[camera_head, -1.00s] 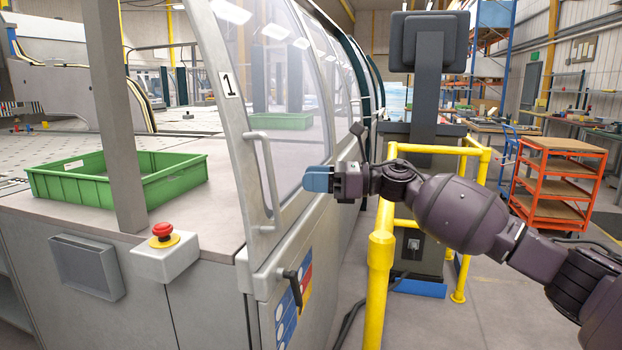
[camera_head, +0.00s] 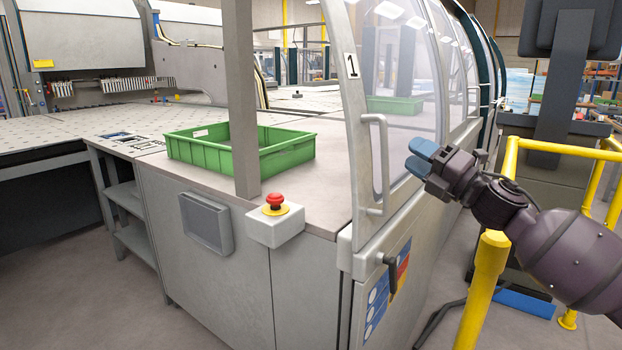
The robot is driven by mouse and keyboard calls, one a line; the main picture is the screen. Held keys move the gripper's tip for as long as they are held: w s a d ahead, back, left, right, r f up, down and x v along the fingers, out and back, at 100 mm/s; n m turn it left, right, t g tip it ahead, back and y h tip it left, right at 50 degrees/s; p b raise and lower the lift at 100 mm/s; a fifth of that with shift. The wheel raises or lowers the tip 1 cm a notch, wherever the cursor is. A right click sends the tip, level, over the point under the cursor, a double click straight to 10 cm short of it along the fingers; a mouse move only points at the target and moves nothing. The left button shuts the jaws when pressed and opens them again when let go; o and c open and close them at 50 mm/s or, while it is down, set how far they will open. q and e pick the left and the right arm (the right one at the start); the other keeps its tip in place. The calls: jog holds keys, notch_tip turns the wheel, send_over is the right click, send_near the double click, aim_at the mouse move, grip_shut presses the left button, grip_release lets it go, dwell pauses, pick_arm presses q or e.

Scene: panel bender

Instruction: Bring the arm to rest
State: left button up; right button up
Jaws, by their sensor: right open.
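My right arm comes in from the right edge. Its gripper (camera_head: 421,157) has blue fingertips and is open and empty. It is in the air in front of the curved machine door, to the right of the grey door handle (camera_head: 377,165). I see no contact between the gripper and the door or handle. My left gripper is not in view.
A yellow guard rail (camera_head: 485,290) stands just below my right arm. A dark console (camera_head: 565,100) is behind it. A green crate (camera_head: 285,157) and a red emergency button (camera_head: 275,201) are on the machine at left. Open floor (camera_head: 80,270) lies at lower left.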

jog(key=s+d+f+m+t+h+p, duration=0.1)
jog(key=s+f+m+h, duration=0.5)
jog(key=f+m, duration=0.6)
jog(key=s+d+f+m+t+h+p, duration=0.1)
jog(key=s+f+m+h, duration=0.3)
jog(key=s+f+m, duration=0.65)
pick_arm(q)
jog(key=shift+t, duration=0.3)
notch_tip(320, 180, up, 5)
jog(key=p, duration=0.2)
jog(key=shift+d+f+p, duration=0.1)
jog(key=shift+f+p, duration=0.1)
jog(key=shift+p, duration=0.1)
pick_arm(e)
jog(key=s+d+f+m+g+h, duration=0.2)
jog(key=s+f+m+g, duration=0.1)
jog(key=s+f, duration=0.8)
jog(key=s+d+f+m+g+h, duration=0.2)
jog(key=s+f+m, duration=0.3)
jog(key=s+f, duration=0.7)
jog(key=s+g+h, duration=0.1)
jog(key=s, duration=0.4)
jog(key=shift+s+d, duration=0.15)
jog(key=shift+d, duration=0.1)
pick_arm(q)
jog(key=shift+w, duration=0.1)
pick_arm(e)
jog(key=shift+f+m, duration=0.1)
jog(key=shift+m, duration=0.15)
